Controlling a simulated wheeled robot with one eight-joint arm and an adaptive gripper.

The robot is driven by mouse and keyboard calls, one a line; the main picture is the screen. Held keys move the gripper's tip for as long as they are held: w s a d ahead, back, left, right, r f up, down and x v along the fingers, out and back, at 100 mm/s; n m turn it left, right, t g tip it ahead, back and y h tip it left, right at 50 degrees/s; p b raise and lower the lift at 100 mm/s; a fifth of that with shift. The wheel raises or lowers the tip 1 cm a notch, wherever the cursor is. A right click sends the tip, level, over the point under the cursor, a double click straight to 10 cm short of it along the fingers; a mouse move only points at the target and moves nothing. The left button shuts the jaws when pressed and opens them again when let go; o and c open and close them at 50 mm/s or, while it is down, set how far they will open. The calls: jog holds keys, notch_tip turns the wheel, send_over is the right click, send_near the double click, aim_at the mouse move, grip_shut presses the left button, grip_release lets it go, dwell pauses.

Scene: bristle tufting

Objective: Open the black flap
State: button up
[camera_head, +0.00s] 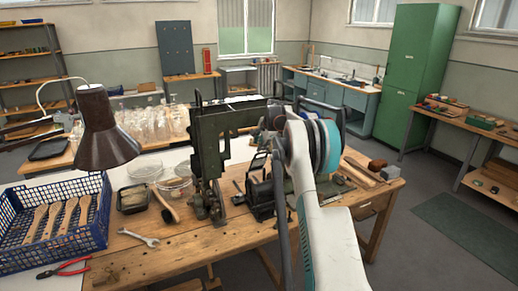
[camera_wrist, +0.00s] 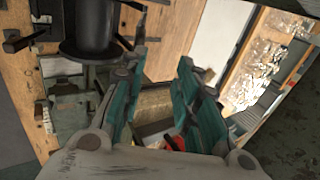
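In the wrist view my gripper (camera_wrist: 162,60) has its two teal-padded fingers spread apart, with nothing held between them. In the head view my white arm reaches over the bench and hides my fingers or leaves them unclear. A dark machine (camera_head: 262,190) with black framed parts sits on the wooden bench, just left of my arm and partly behind it. I cannot make out for certain which part is the black flap. In the wrist view a black round housing (camera_wrist: 95,28) lies beyond the left finger, and a small red part (camera_wrist: 175,143) shows low between the fingers.
A tall green-grey press (camera_head: 208,140) stands left of the machine. The wooden bench (camera_head: 195,240) also bears a blue crate (camera_head: 105,215) of brush handles, a brown lamp (camera_head: 105,130), a wrench (camera_head: 140,237) and red pliers (camera_head: 65,268).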

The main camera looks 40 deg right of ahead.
jog(key=d+v, duration=0.1)
jog(key=v, duration=0.5)
jog(key=shift+s+a+r, duration=0.25)
jog(key=shift+a+r, duration=0.15)
jog(key=shift+a, duration=0.15)
